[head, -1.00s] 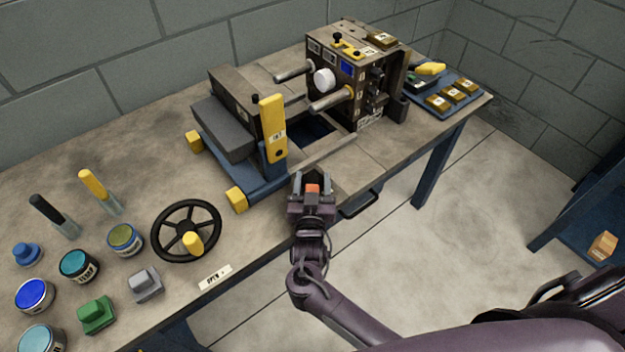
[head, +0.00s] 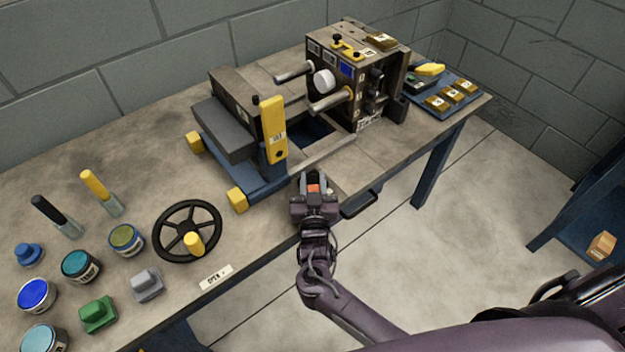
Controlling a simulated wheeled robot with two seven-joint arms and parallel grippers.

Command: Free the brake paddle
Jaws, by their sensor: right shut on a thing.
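My right gripper (head: 314,192) is at the front edge of the bench, in front of the frame's opening. It is shut on a small orange-red piece (head: 313,188), mostly hidden between the fingers; this may be the brake paddle, but I cannot tell for sure. A yellow upright lever with a white label (head: 273,125) stands on a blue post to the left and behind the gripper, apart from it. My left gripper is not in view.
A black handwheel with a yellow knob (head: 194,243) lies left of the gripper. A dark machine block (head: 345,85) with projecting pins stands behind. A black bar handle (head: 360,203) juts from the bench edge just right. Tins and stamps crowd the left.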

